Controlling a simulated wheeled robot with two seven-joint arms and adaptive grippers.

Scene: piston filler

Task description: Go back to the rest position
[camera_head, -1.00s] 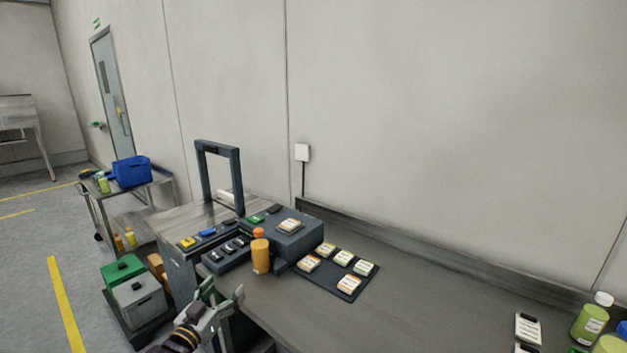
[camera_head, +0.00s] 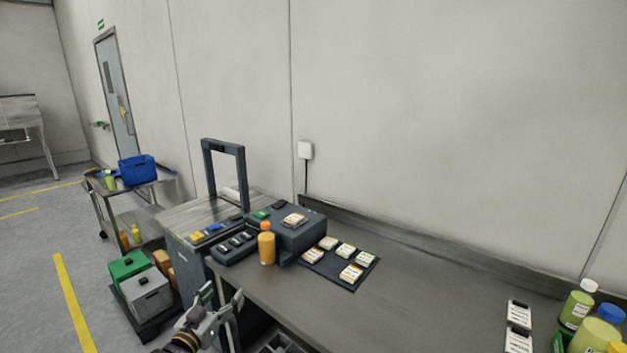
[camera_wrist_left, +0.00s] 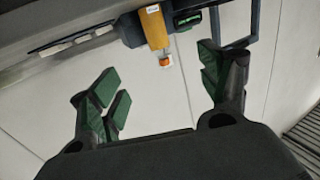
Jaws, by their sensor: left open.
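My left gripper (camera_head: 218,306) is in front of the workbench's left front edge in the head view, low in the picture. Its two fingers with green pads are apart, with nothing between them, and they also show in the left wrist view (camera_wrist_left: 165,90). An orange bottle with an orange cap (camera_head: 267,246) stands upright on the bench beyond the gripper, apart from it. The bottle shows in the left wrist view too (camera_wrist_left: 154,30). My right gripper is in neither view.
A dark machine (camera_head: 285,232) stands behind the bottle. A dark mat (camera_head: 340,275) with several labelled pads lies right of it. Green bottles (camera_head: 578,305) stand at the far right. The bench's middle is clear.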

